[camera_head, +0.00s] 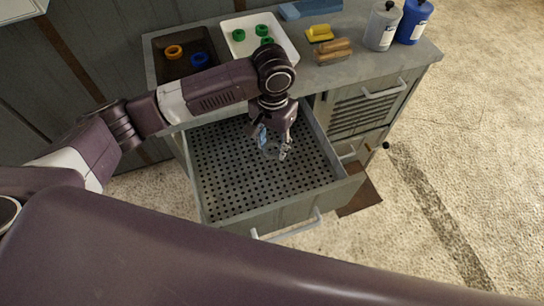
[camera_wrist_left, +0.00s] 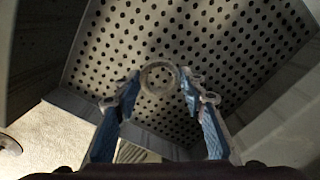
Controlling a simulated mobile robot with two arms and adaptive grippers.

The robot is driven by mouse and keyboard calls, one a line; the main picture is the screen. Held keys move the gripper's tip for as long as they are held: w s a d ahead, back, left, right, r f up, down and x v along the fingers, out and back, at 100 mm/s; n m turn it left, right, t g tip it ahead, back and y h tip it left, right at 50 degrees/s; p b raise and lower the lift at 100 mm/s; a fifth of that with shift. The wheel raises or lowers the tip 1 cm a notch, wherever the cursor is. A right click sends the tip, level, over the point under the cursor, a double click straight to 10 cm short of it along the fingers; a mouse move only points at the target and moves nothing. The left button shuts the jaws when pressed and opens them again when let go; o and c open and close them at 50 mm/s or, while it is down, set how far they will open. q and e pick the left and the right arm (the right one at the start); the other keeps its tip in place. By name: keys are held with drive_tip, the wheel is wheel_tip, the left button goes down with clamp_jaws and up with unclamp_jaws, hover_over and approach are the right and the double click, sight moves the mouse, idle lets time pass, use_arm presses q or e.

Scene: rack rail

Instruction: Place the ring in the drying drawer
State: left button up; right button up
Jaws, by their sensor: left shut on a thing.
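A pale grey ring (camera_wrist_left: 146,68) sits between the two blue-padded fingertips of my left gripper (camera_wrist_left: 158,82) in the left wrist view. The gripper is shut on it. In the head view my left gripper (camera_head: 273,150) points down over the open drying drawer (camera_head: 220,172), right of its middle. The drawer has a perforated grey floor, which looks empty where visible. The ring appears held above this floor; the exact height cannot be told. In the head view the fingers mostly hide the ring. My right gripper is not in view.
On the counter, a dark tray (camera_head: 205,77) holds an orange ring (camera_head: 173,51) and a blue ring (camera_head: 199,59). A white tray (camera_head: 284,24) holds green rings. A yellow sponge (camera_head: 319,33), wooden brush (camera_head: 333,50) and bottles (camera_head: 382,27) stand right. The drawer walls surround my gripper.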

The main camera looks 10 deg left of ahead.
sight(272, 164)
use_arm(q)
wheel_tip(272, 164, down, 2)
drive_tip(key=shift+f, duration=0.2)
wheel_tip(272, 164, down, 4)
drive_tip(key=shift+f, duration=0.4)
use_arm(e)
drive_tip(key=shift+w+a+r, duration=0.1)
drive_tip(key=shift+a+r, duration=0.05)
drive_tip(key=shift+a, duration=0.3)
use_arm(q)
drive_tip(key=o, duration=1.1)
drive_tip(key=shift+o, duration=0.2)
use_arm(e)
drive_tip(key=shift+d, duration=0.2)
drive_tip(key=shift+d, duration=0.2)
